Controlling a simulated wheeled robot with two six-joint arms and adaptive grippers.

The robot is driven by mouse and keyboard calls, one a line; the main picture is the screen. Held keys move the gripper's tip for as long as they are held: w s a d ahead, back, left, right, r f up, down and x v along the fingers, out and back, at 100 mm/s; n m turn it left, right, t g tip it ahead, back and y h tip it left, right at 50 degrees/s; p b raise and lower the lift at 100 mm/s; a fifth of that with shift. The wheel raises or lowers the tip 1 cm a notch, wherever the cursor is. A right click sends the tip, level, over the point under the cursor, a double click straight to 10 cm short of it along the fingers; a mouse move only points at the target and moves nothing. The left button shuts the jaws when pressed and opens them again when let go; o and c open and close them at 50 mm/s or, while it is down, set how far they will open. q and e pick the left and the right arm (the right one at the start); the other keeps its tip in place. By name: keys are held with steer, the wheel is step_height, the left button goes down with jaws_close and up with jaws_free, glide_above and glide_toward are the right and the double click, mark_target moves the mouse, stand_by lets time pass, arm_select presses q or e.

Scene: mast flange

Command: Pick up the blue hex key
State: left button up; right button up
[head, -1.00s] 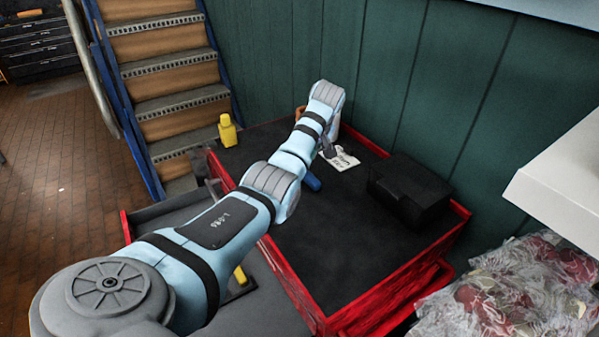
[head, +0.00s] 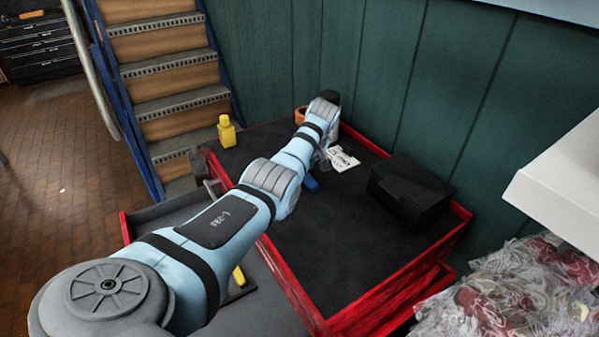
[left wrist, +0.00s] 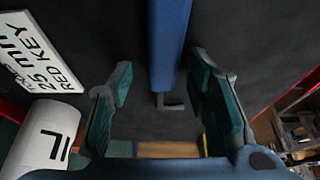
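The blue hex key (left wrist: 169,45) lies on the dark top of the red cart; in the left wrist view its long blue body runs in from the top edge and a small dark hook shows at its lower end. In the head view a bit of blue (head: 312,184) shows just below my left forearm. My left gripper (left wrist: 161,70) is open, with one teal finger on each side of the blue body and gaps on both sides. In the head view my wrist mostly hides the gripper. My right gripper is not in view.
A printed card (head: 343,159) reading "25 mm RED KEY" lies beside the gripper, near a white cylinder (left wrist: 42,135). A black box (head: 410,190) stands to the right, a yellow bottle (head: 227,131) at the back left. The cart's red rim (head: 290,285) borders the dark top.

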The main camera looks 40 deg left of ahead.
arm_select(q)
steer(key=shift+d, duration=0.1)
jaws_close()
stand_by(0.5)
